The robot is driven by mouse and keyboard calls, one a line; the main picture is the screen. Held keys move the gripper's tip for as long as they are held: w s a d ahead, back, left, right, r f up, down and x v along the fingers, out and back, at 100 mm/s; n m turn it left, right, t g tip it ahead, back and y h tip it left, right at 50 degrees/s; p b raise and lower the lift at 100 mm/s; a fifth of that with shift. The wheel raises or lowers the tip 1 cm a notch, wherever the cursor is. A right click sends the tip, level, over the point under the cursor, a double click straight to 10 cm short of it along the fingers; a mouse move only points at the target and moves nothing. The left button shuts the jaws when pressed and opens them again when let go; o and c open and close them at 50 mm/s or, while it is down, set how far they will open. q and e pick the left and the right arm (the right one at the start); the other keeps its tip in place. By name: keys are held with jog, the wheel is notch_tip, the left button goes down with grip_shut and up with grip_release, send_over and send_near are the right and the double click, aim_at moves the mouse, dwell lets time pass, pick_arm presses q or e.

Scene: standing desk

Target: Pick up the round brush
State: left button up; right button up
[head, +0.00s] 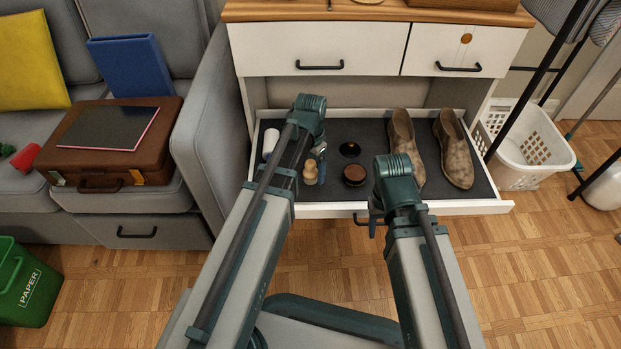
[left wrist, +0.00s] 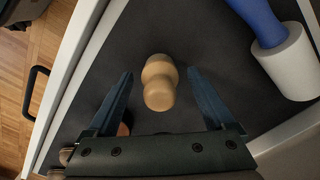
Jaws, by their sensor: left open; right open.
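The round brush, as I take it, is a light wooden knobbed piece (head: 311,174) in the open drawer; its bristles do not show. In the left wrist view the wooden piece (left wrist: 160,84) lies between the spread fingers of my left gripper (left wrist: 160,74), with a gap on both sides. In the head view my left gripper (head: 318,152) is over the drawer, close to the brush, partly hidden by its own arm. My right gripper (head: 374,226) is open and empty by the drawer's front edge, mostly hidden by its wrist.
The drawer (head: 480,207) also holds a lint roller (head: 270,142), a brown-topped round tin (head: 354,175), a black round item (head: 350,149) and brown shoes (head: 455,150). The white basket (head: 535,150) stands right; the sofa (head: 205,135) is left.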

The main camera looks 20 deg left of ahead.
pick_arm(q)
jog(key=shift+f, duration=0.25)
pick_arm(e)
jog(key=shift+f, duration=0.25)
pick_arm(q)
grip_shut()
pick_arm(e)
jog(key=shift+r, duration=0.1)
